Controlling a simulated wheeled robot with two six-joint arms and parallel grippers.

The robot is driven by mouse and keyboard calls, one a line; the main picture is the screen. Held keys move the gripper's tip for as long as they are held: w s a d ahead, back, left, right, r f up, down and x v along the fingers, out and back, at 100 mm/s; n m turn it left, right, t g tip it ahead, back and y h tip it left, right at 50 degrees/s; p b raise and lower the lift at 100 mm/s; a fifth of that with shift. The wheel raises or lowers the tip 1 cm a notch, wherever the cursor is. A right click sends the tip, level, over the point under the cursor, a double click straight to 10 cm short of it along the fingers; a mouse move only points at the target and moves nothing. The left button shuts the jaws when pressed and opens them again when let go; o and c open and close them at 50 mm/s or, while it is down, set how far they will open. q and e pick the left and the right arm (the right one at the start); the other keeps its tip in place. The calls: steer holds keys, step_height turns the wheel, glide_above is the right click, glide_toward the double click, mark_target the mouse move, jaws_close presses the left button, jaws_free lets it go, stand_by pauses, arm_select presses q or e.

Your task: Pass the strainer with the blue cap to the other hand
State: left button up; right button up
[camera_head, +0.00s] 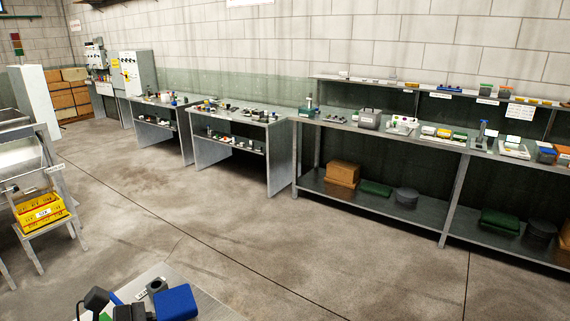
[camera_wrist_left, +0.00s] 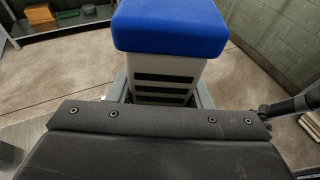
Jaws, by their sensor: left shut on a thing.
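The strainer (camera_wrist_left: 166,75) is a pale, upright box-like body with dark slots and a large blue cap (camera_wrist_left: 170,25) on top. In the left wrist view my left gripper (camera_wrist_left: 163,93) is shut on its pale body below the cap, with a grey finger on either side. In the head view a blue block that looks like the same cap (camera_head: 176,303) shows at the bottom, over the near table. The strainer's lower end is hidden behind the gripper's dark housing. I cannot make out my right gripper in either view.
A near table (camera_head: 215,309) shows at the bottom, with dark objects (camera_head: 97,299) by the blue cap. A yellow crate (camera_head: 42,211) sits on a stand at left. Grey benches (camera_head: 345,128) with many small items line the back wall. The floor between is clear.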

arm_select(q)
steer(key=shift+n+t+y, duration=0.5)
steer(key=shift+n+t, duration=0.2)
steer(key=shift+t, duration=0.1)
steer(key=a+f, duration=0.1)
steer(key=f, duration=0.1)
steer(key=a+f, duration=0.1)
steer(key=a, duration=0.1)
steer(key=shift+s+f, duration=0.1)
steer(key=shift+f, duration=0.25)
steer(key=w+d+f+m+g+h, duration=0.1)
steer(key=w+d+f+m+g, duration=0.3)
steer(key=w+d, duration=0.5)
steer(key=w+d+f+m+g+h, duration=0.25)
steer(key=w+d+f, duration=0.4)
steer(key=w, duration=0.45)
step_height(320, 180, up, 38)
steer(key=r+n+t+y, duration=0.1)
steer(key=n+t+y, duration=0.2)
steer(key=n+t, duration=0.3)
steer(key=s+a+f+m+g+h, duration=0.2)
steer(key=s+f+m+g, duration=0.65)
steer(key=s+f, duration=1.2)
steer(key=w+d+f+m+g+y, duration=0.1)
steer(key=w+d+f+m+g, duration=0.2)
steer(key=w+d+f+g, duration=0.1)
steer(key=shift+w+f+m+g, duration=0.2)
steer(key=shift+f+m+g, duration=0.1)
steer(key=shift+f+g, duration=0.7)
